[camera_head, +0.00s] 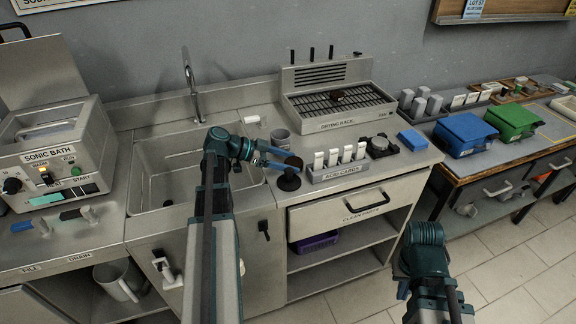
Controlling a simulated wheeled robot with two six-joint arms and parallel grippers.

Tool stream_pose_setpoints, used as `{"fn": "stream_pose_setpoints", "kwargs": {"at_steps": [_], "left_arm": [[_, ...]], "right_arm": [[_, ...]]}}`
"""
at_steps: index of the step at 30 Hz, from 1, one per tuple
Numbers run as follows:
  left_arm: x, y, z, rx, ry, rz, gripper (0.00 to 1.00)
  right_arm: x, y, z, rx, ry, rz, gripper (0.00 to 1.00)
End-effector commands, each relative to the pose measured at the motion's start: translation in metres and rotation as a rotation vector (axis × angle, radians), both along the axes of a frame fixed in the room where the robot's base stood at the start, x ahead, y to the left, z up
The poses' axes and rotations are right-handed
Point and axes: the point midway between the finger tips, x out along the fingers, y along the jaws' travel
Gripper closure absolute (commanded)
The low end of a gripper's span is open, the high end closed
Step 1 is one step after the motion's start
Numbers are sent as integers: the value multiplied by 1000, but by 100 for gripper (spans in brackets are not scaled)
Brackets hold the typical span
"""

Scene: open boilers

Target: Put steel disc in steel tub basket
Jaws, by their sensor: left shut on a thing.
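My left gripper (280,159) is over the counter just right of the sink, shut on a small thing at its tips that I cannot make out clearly. A black round-based stand (289,182) is directly under the fingertips; I cannot tell whether they touch. No steel disc shows plainly. The open steel tub (88,122) of the sonic bath is at the far left, with a basket (45,131) inside it showing a handle. My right gripper (403,290) is low at the bottom right, mostly hidden by its own arm, so its jaws do not show.
The sink (165,185) with its tall faucet (190,80) lies between the tub and my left gripper. Blue (465,132) and green (514,120) bins are at the right.

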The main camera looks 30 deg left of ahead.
Motion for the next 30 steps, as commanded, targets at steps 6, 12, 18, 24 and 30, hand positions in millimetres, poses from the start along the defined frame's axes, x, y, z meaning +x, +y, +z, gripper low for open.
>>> {"fn": "stream_pose_setpoints", "kwargs": {"at_steps": [6,12,18,24,30], "left_arm": [[0,0,-1,-1,-1,0,93],[0,0,-2,0,0,0,17],[0,0,-1,0,0,0,17],[-7,9,10,-1,1,3,17],[-30,39,30,0,0,4,17]], "right_arm": [[0,0,-2,0,0,0,100],[0,0,-2,0,0,0,100],[0,0,-1,0,0,0,100],[0,0,10,0,0,0,100],[0,0,30,0,0,0,100]]}}
